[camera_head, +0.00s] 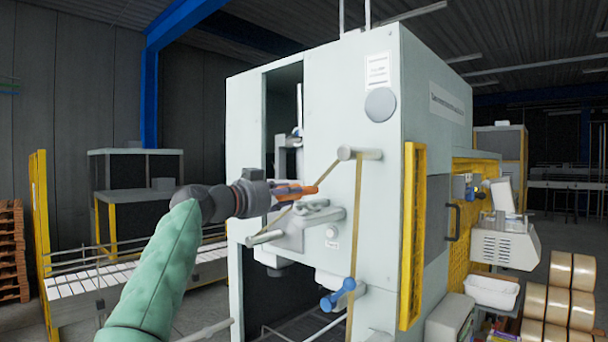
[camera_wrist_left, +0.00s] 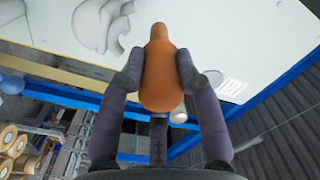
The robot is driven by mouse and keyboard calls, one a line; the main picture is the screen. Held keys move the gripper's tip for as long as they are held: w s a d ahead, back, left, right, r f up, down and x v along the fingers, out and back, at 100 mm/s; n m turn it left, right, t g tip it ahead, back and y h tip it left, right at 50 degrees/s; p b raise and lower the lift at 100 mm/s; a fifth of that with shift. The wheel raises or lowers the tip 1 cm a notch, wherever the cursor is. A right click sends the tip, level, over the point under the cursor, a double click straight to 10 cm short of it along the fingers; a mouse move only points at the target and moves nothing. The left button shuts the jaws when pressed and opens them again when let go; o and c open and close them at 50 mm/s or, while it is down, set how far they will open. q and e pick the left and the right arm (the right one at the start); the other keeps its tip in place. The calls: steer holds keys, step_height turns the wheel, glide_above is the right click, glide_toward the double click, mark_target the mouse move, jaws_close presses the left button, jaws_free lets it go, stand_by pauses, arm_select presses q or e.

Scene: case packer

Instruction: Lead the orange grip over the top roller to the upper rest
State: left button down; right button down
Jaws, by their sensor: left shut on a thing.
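The orange grip (camera_head: 300,189) is held by my left gripper (camera_head: 285,191) in front of the white machine's face. In the left wrist view the orange grip (camera_wrist_left: 160,75) stands between both fingers, its narrow end pointing away. The top roller (camera_head: 362,153) is a grey cylinder sticking out to the right of and above the grip. A tan band (camera_head: 356,215) hangs from it, and another strand slants down-left from it, passing by the grip. I cannot tell where that strand ends. I cannot clearly make out which part is the upper rest. My right gripper is not in view.
Below the grip, grey rods and a bracket (camera_head: 322,212) stick out from the machine (camera_head: 385,200). A blue-ended roller (camera_head: 340,295) is lower down. A yellow guard frame (camera_head: 412,235) stands to the right. Open air lies left of the machine, above the conveyor (camera_head: 80,293).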

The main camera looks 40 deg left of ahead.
arm_select(q)
steer(key=shift+f, duration=0.2)
steer(key=shift+f+b, duration=1.15)
steer(key=shift+b, duration=0.15)
jaws_free()
stand_by(0.4)
steer(key=shift+s, duration=0.1)
steer(key=s+b, duration=0.4)
steer(key=s, duration=0.6)
steer(key=shift+a, duration=0.35)
stand_by(0.7)
